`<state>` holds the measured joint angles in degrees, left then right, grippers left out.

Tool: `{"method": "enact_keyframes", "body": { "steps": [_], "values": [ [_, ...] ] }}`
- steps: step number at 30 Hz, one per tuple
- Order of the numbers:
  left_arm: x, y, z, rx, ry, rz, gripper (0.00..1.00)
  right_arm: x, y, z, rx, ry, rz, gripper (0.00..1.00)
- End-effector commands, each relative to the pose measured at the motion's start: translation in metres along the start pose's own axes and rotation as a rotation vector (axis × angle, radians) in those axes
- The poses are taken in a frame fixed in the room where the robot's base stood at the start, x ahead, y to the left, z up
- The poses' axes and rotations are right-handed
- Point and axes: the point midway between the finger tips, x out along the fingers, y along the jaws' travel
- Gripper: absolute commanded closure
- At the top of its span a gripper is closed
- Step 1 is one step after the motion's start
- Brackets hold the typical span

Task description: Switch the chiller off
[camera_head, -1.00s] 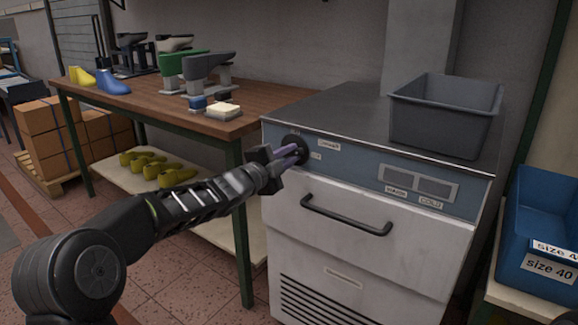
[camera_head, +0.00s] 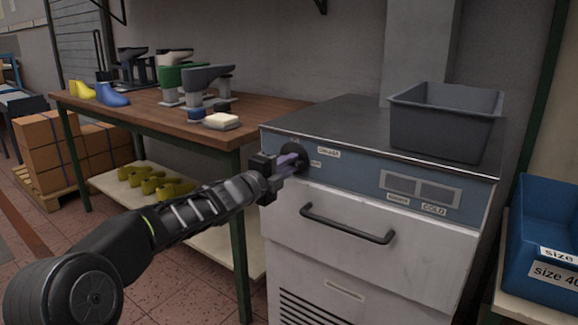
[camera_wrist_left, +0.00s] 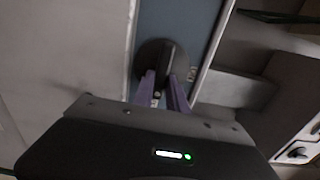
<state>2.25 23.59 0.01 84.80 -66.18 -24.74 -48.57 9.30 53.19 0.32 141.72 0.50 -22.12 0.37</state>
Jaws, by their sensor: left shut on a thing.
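The chiller (camera_head: 345,270) is a white cabinet with a blue control strip, a grey steel top and a black handle (camera_head: 345,223). Its round black knob (camera_head: 300,157) sits at the left end of the strip. The knob also shows in the left wrist view (camera_wrist_left: 168,58), with a raised grip bar across its face. My left gripper (camera_head: 288,165) is at the knob, its purple fingers shut on the grip bar. The fingers hide part of the knob, and I cannot read its setting. My right gripper is not in view.
A grey bin (camera_head: 440,125) stands on the chiller's top. A wooden workbench (camera_head: 150,115) with shoe lasts and stands is to the left. A blue bin (camera_head: 545,235) labelled size 40 is at the right.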

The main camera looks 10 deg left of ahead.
Motion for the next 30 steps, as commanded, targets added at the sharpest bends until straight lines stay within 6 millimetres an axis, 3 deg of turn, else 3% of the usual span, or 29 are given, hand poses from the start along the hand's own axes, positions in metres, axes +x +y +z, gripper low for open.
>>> {"method": "enact_keyframes", "body": {
  "steps": [1,2,10,20,30],
  "values": [
    [0.000,0.001,-0.001,0.003,0.001,0.002,1.00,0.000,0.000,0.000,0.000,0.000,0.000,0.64],
    [0.000,0.001,-0.001,0.003,0.001,0.002,0.82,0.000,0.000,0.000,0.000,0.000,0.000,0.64],
    [0.000,0.001,0.000,0.001,0.001,0.001,0.61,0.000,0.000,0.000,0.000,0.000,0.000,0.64],
    [-0.004,0.000,0.000,0.000,0.000,0.000,0.61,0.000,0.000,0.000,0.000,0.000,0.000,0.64],
    [-0.053,-0.001,0.001,0.000,-0.002,0.000,0.61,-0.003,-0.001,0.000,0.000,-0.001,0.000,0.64]
  ]
}}
